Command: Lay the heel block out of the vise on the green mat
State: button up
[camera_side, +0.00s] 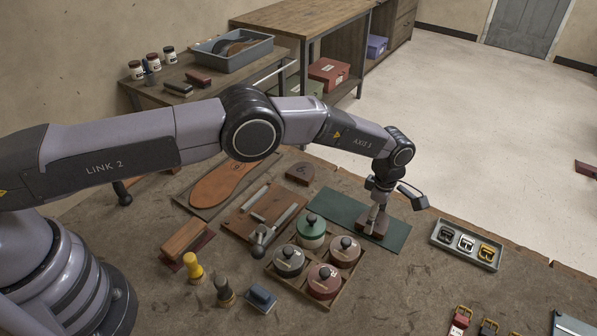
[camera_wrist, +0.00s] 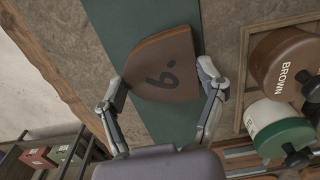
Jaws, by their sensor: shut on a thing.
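The heel block (camera_wrist: 163,68), brown with a dark numeral on its face, sits between the two fingers of my gripper (camera_wrist: 166,88) in the wrist view. The fingers are shut on its two sides. In the side view, my gripper (camera_side: 375,215) points down over the right part of the green mat (camera_side: 335,208), with the heel block (camera_side: 372,229) at its tips. The block is at or just above the mat; I cannot tell if it touches. The mat (camera_wrist: 125,22) also shows behind the block in the wrist view. I cannot make out the vise.
A tray of buckles (camera_side: 466,245) lies right of the mat. A wooden crate of lidded pots (camera_side: 322,282) stands in front of it. Another dark heel-shaped piece (camera_side: 300,173) and a sole (camera_side: 222,183) lie to the left. The mat's left part is bare.

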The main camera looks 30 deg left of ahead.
jog(key=shift+f, duration=0.15)
jog(key=o, duration=1.2)
jog(key=shift+c, duration=0.2)
